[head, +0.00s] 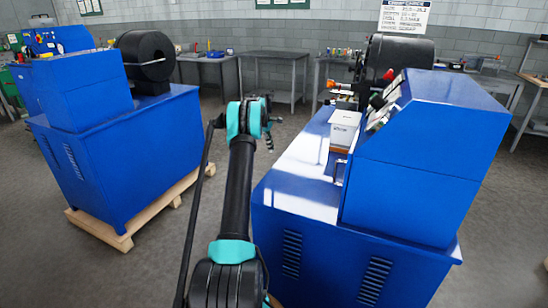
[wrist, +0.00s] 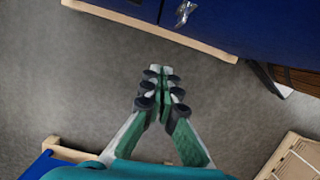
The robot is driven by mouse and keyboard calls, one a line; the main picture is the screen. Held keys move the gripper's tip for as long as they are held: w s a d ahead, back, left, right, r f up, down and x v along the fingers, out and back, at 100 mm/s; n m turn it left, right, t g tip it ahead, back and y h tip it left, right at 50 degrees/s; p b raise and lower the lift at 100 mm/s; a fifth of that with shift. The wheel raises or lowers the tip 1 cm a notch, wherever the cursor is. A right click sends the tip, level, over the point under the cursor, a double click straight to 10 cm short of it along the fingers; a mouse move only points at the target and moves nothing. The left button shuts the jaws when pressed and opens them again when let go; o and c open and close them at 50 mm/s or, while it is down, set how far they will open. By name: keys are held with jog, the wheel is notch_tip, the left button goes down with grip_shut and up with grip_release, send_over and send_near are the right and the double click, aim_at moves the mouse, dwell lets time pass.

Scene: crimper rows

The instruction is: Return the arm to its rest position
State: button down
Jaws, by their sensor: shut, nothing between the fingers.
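My arm reaches up the middle of the head view, between two blue machines. My gripper (head: 268,137) is at its far end, small and partly hidden by the wrist there. In the wrist view my gripper (wrist: 161,80) shows from close up. Its fingers are together with nothing between them, above bare grey floor. It touches nothing that I can see.
A blue crimper machine (head: 430,160) with a white box (head: 344,128) on its ledge stands close at right. Another blue machine (head: 120,150) stands on a wooden pallet (head: 125,238) at left. Workbenches (head: 275,57) line the back wall. The aisle floor between the machines is clear.

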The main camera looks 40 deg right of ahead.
jog(key=shift+v, duration=0.9)
jog(key=w+a+r+m+t, duration=0.15)
jog(key=a+r, duration=0.25)
jog(key=a, duration=0.5)
jog(key=w+a+r, duration=0.3)
jog(key=a, duration=0.7)
jog(key=s+a+r+m+t, duration=0.1)
jog(key=s+a+r, duration=0.15)
jog(key=a, duration=0.65)
jog(key=s+a+r+t, duration=0.1)
jog(key=s+a, duration=0.2)
jog(key=a, duration=0.6)
jog(key=s+a+f+m+t, duration=0.1)
jog(key=s+a+f, duration=0.2)
jog(key=s+a, duration=0.6)
jog(key=s+a+f+m+t+y, duration=0.1)
jog(key=s+a+f, duration=0.2)
jog(key=s+a, duration=0.6)
jog(key=s+a+f+m+t, duration=0.1)
jog(key=s+a+f, duration=0.2)
jog(key=s+a, duration=0.6)
jog(key=shift+s+a+f, duration=0.2)
jog(key=shift+s+f, duration=0.05)
jog(key=shift+s, duration=0.75)
